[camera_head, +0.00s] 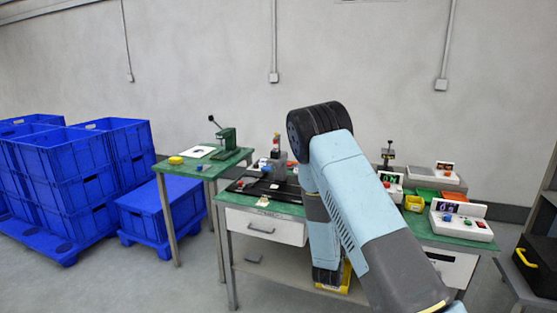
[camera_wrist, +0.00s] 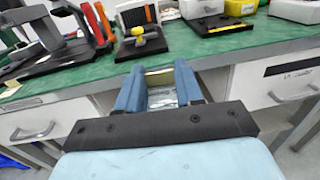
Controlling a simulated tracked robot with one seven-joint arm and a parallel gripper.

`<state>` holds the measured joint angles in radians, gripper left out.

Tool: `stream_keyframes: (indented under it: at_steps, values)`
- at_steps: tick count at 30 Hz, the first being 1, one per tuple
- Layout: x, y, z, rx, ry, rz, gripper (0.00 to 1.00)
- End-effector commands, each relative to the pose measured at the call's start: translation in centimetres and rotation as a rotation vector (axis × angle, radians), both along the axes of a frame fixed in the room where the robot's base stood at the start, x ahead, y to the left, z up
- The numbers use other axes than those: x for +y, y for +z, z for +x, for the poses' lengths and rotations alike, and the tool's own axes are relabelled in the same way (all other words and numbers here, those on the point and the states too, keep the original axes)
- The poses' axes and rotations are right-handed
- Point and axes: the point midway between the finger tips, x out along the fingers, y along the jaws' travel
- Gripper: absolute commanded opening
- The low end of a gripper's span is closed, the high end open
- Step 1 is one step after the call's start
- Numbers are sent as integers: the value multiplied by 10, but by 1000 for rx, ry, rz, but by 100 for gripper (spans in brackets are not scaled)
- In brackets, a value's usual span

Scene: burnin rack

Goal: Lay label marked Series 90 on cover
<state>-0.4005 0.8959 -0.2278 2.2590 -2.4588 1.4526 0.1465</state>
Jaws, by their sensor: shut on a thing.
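My gripper (camera_wrist: 159,76) shows in the wrist view, its two blue fingers in front of the green bench's edge. It is shut on a small pale flat piece (camera_wrist: 162,98) with a yellowish strip at its far end. No writing can be read on it, so I cannot tell whether it is the Series 90 label. In the head view my arm hides the gripper and part of the bench. I cannot pick out the cover for certain in either view.
The green bench (camera_wrist: 80,78) carries a black frame (camera_wrist: 45,45), a yellow-knobbed black fixture (camera_wrist: 140,40) and a black tray (camera_wrist: 218,25). Drawers (camera_head: 266,226) sit below its edge. Control boxes (camera_head: 461,221) stand at right. Blue crates (camera_head: 75,165) stand on the left floor.

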Motion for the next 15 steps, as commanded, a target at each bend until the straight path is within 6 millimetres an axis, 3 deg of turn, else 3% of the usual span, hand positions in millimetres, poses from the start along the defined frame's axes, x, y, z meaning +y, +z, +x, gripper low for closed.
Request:
stream_keyframes:
  at_steps: [6, 15]
  values:
    - [-1, 54, 10, -5, 67, 2, 8]
    - [-2, 94, 13, -2, 126, -9, 8]
